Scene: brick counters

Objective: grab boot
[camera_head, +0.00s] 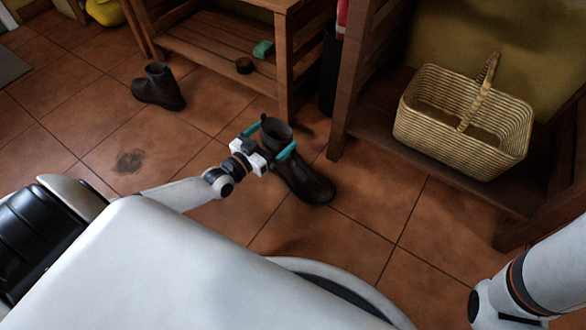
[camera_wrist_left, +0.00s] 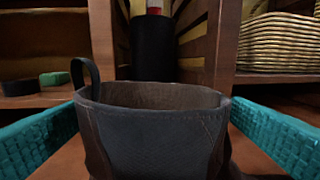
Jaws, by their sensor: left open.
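A dark brown ankle boot (camera_head: 302,182) stands upright on the tiled floor, its toe toward the lower right. My left gripper (camera_head: 276,138) is open, with its teal fingers on either side of the boot's shaft. In the left wrist view the boot shaft (camera_wrist_left: 155,135) stands between the two spread fingers, with a gap on each side. Its pull loop shows at the rim. A second dark boot (camera_head: 158,87) stands on the floor at the upper left. My right arm shows at the lower right, but its gripper is out of the picture.
A wooden bench (camera_head: 220,42) with a green item (camera_head: 263,49) on its low shelf stands behind the boot. A wooden rack (camera_head: 420,160) on the right holds a wicker basket (camera_head: 462,120). A dark cylinder (camera_wrist_left: 153,48) stands between them.

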